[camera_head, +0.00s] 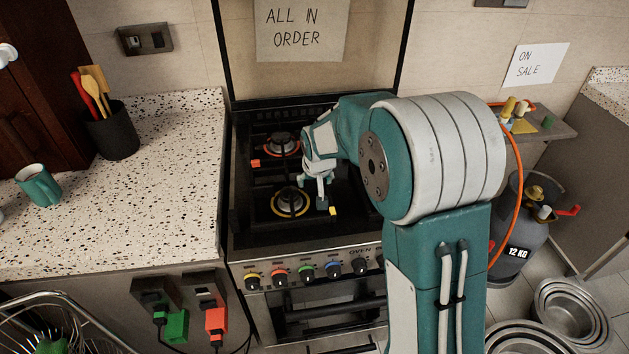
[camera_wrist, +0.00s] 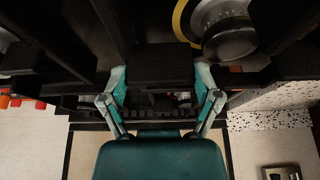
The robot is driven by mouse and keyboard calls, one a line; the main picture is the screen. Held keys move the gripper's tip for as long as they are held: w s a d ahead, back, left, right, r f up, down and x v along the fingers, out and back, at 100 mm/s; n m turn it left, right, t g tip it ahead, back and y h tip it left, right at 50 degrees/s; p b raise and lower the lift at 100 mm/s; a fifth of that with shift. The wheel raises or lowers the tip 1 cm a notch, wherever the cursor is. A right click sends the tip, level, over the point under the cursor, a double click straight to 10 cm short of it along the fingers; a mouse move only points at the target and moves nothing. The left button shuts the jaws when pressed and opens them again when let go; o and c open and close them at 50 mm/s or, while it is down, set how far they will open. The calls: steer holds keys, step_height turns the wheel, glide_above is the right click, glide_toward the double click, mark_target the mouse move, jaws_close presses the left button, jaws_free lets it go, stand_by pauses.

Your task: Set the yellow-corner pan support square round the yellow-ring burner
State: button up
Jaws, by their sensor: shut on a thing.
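The yellow-ring burner (camera_head: 290,203) is at the front left of the black hob. Its yellow ring and metal cap show at the top right of the wrist view (camera_wrist: 228,35). The yellow-corner pan support (camera_head: 333,211) shows its yellow mark just right of that burner; its dark bars blend into the hob. My gripper (camera_head: 321,190) is over the hob, right of the burner. In the wrist view my gripper (camera_wrist: 163,82) has its fingers either side of a black block of the support (camera_wrist: 165,68). I cannot tell whether the support is seated or square.
A red-ring burner (camera_head: 282,145) with a red-cornered support (camera_head: 256,162) lies behind. Coloured knobs (camera_head: 306,271) line the front. A dark utensil pot (camera_head: 113,132) and teal mug (camera_head: 38,184) stand on the left counter. A gas cylinder (camera_head: 530,222) stands at right.

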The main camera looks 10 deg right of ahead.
steer(key=shift+f, duration=0.95)
steer(key=o, duration=1.1)
steer(key=v, duration=1.2)
steer(key=shift+w, duration=0.1)
stand_by(0.3)
steer(key=shift+t, duration=0.5)
steer(key=s+d+r, duration=0.1)
steer(key=s+r, duration=0.1)
steer(key=s, duration=0.7)
steer(key=s+d+r, duration=0.2)
steer(key=s, duration=0.7)
steer(key=s+d+r, duration=0.2)
steer(key=s, duration=0.7)
steer(key=shift+s+r, duration=0.25)
steer(key=shift+r, duration=0.1)
